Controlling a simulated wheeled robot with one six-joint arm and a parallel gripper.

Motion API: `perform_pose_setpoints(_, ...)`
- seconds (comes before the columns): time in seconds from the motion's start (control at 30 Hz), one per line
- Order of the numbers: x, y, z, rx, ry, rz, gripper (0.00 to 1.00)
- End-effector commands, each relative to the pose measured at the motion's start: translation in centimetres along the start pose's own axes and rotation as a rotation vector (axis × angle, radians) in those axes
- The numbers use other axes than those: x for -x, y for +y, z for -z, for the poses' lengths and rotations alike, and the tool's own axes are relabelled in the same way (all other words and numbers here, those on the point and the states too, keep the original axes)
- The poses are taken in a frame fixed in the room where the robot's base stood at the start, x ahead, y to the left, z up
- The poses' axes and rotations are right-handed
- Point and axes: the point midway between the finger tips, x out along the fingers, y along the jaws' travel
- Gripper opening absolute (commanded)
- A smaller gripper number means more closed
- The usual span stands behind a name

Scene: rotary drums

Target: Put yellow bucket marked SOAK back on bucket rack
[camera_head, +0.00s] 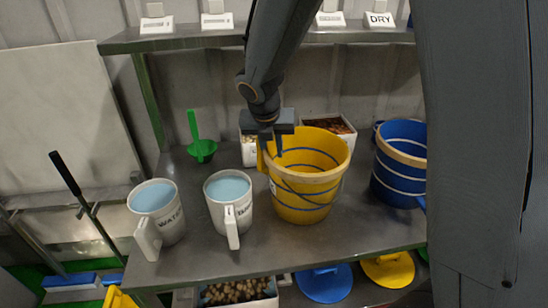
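A yellow bucket (306,190) with a tan rim and blue bands stands upright on the grey shelf. A small white label shows at its left side, too small to read. A thin blue handle hangs across its front. My gripper (270,150) points down at the bucket's left rim, with one dark finger showing just inside the opening. Whether the fingers are closed on the rim cannot be told, as the far side is hidden. An upper rack board (190,40) runs along the back with several white labels; one label (379,20) reads DRY.
Two white jugs (157,214) (229,202) of pale blue liquid stand left of the bucket. A blue bucket (400,165) stands to the right, partly behind my arm. A green scoop (201,148) and small white bins (333,127) are behind. The shelf's front edge is clear.

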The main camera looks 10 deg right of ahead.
Motion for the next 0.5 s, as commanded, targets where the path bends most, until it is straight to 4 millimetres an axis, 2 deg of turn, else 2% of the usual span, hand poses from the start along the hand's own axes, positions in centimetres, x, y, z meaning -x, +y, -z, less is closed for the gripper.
perform_pose_setpoints(0.03,1.1,0.1,-0.1,-0.001,-0.004,-0.003,0.21)
perform_pose_setpoints(0.2,4.0,0.1,0.0,0.0,-0.002,-0.003,0.21)
perform_pose_setpoints(0.33,5.4,0.0,0.0,0.0,-0.001,-0.001,0.21)
perform_pose_setpoints(0.5,6.2,0.0,0.0,0.001,0.0,0.0,0.21)
